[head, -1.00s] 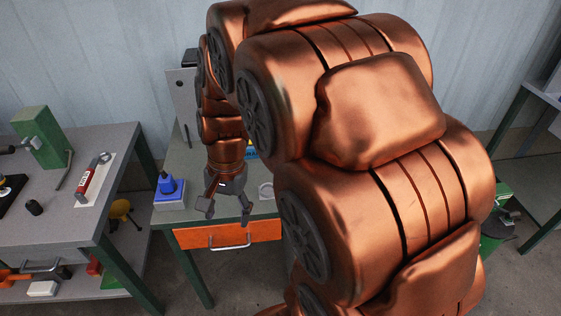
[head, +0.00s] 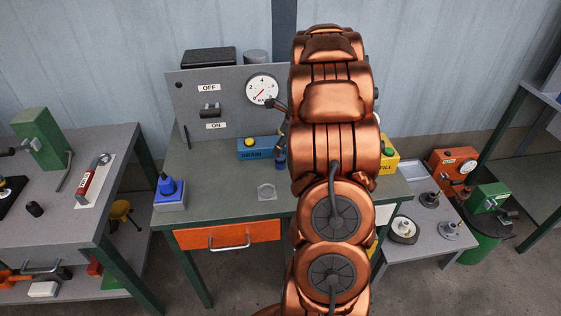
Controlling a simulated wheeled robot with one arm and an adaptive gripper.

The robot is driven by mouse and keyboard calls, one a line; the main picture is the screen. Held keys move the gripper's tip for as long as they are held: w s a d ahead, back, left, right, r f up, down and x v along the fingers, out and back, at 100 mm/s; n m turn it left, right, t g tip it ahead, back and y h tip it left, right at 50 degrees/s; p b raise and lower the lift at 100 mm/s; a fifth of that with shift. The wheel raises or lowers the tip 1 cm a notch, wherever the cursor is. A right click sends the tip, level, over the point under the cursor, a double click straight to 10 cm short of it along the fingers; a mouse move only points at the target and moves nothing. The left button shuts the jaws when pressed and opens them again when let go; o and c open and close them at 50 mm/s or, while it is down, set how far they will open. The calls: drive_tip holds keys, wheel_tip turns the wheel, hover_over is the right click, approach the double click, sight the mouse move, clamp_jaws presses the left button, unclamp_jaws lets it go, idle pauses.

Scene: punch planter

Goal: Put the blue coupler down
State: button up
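A blue conical piece (head: 166,184) stands upright on a blue-and-white block (head: 170,203) at the left end of the green-grey bench (head: 225,210). A second, small dark-blue piece (head: 280,159) shows beside the arm's left edge, right of the blue DRAIN box (head: 257,153). I cannot tell which of the two is the blue coupler, or whether the second one is held or fixed. My gripper is hidden behind my copper arm, so its fingers and anything between them do not show.
A grey panel (head: 190,95) with a gauge (head: 262,89) rises behind. A yellow FILL box (head: 388,157) stands right of my arm. A lower side table (head: 425,240) holds several round fittings.

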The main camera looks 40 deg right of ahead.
sight(281, 156)
drive_tip(key=shift+m, duration=0.5)
drive_tip(key=shift+s+d+f+p+x, duration=0.1)
drive_tip(key=shift+d+p+x, duration=0.25)
drive_tip(key=shift+x, duration=1.05)
drive_tip(key=shift+s+d+f+p+x, duration=0.1)
drive_tip(key=shift+d+p+x, duration=0.25)
drive_tip(key=shift+x, duration=1)
drive_tip(key=shift+s+d+p+x, duration=0.2)
drive_tip(key=shift+p+x, duration=0.25)
drive_tip(key=shift+x, duration=0.95)
drive_tip(key=shift+c, duration=0.3)
clamp_jaws()
